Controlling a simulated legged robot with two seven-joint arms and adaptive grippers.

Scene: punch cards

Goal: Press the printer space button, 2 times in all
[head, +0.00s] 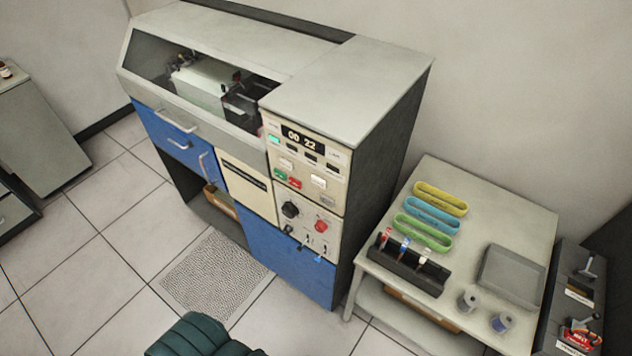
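The printer (350,75) is a large cabinet with a pale top, blue lower panels and a slanted window at left. Its cream control panel (305,165) faces the front, with a display (302,139) reading "00 22". On the panel are a lit green indicator (273,139), a green button (279,174), a red button (295,182), pale buttons (318,181) and several dark keys (309,157). The labels are too small to read, so I cannot tell which one is the space button. Neither of my grippers is in view.
A side table (530,217) at right holds yellow, blue and green trays (424,232), a black tool holder (408,266), a grey tray (510,276) and two spools. A dark green ribbed seat (200,338) is at the bottom. The tiled floor (100,270) at left is clear.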

